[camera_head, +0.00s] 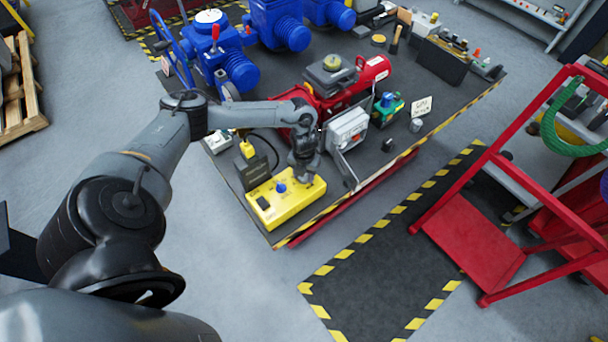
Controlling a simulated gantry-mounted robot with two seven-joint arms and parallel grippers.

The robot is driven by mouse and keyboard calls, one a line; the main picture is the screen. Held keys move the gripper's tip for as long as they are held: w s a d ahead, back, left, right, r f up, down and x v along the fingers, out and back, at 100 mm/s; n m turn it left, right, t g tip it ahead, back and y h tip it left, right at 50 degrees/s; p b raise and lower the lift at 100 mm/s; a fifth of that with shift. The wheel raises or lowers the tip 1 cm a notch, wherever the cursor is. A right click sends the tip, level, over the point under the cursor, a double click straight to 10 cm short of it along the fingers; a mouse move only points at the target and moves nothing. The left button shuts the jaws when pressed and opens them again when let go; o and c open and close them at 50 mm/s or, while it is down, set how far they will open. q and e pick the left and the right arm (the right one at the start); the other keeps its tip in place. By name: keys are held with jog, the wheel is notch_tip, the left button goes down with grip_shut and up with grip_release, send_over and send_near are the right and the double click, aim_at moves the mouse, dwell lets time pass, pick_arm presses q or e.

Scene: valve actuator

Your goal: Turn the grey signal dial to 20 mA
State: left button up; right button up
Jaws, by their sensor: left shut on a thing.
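A yellow control box (268,222) sits at the near corner of the dark workbench. It has a blue knob (281,188) near its middle and a small dark display or switch (263,204) at its left end. My left gripper (304,177) points down onto the right part of the box, to the right of the blue knob. It is shut on the grey signal dial, which the fingers hide, so its pointer and scale cannot be read. My right gripper is not in view.
A grey-white panel unit (348,128) on a bracket stands just right of my left gripper. A red actuator (355,85) lies behind it, and blue actuators (282,25) stand at the back left. A red stepped frame (475,245) is at the right. The striped floor area (385,270) is clear.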

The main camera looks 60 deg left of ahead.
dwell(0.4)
pick_arm(q)
jog(key=o, duration=1.1)
jog(key=shift+c, duration=0.2)
jog(key=shift+r, duration=0.3)
notch_tip(320, 180, up, 10)
jog(key=shift+r, duration=0.1)
